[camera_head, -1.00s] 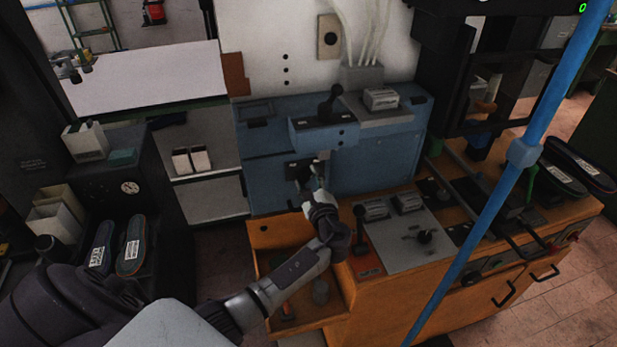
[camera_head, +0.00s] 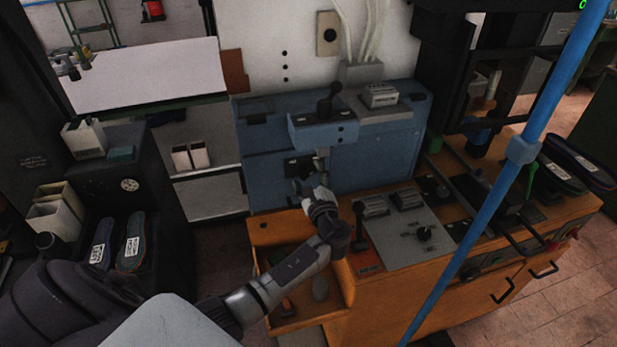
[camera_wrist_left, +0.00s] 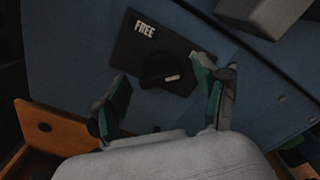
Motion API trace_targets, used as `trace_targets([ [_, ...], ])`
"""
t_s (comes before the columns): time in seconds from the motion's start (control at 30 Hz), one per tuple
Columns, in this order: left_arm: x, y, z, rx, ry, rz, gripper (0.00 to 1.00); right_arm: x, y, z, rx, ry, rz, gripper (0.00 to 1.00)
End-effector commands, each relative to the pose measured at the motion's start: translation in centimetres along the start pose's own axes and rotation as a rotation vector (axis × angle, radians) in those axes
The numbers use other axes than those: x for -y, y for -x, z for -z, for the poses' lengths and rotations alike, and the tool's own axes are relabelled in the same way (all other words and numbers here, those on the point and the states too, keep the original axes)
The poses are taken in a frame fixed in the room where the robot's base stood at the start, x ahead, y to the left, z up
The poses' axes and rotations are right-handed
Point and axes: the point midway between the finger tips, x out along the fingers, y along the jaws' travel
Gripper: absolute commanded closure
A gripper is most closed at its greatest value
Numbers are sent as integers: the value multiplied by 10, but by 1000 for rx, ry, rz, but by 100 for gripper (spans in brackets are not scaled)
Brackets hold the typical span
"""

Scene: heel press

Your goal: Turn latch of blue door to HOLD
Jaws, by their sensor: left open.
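The blue door (camera_head: 375,165) is the front of the blue cabinet at the back. Its latch is a dark knob (camera_wrist_left: 160,70) with a short pale mark, on a black plate (camera_wrist_left: 130,45) that reads FREE at one end in the left wrist view. I cannot see the word HOLD. The plate (camera_head: 291,168) also shows partly in the head view. My left gripper (camera_head: 311,175) is in front of the latch, open. In the left wrist view its two green-padded fingers (camera_wrist_left: 161,80) stand on either side of the knob, apart from it. My right gripper is in neither view.
A blue ledge with a black lever (camera_head: 327,103) juts out above the latch. Below is an open orange tray (camera_head: 262,235). An orange bench with a grey control panel (camera_head: 410,238) stands to the right. A blue pole (camera_head: 485,205) crosses the right side.

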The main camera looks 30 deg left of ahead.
Motion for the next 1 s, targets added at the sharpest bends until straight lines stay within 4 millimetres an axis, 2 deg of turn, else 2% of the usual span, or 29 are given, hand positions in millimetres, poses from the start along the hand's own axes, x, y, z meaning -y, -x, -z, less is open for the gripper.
trace_targets([
  [0.17, 0, 13, 0, -1, 1, 1, 27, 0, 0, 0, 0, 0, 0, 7],
  [0.6, 0, 100, 1, -3, 1, -1, 27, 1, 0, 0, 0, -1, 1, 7],
  [0.8, 0, 118, 0, -1, -1, 0, 27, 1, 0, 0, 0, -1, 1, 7],
  [1.0, 0, 120, 0, 0, 0, 0, 27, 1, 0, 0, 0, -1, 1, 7],
])
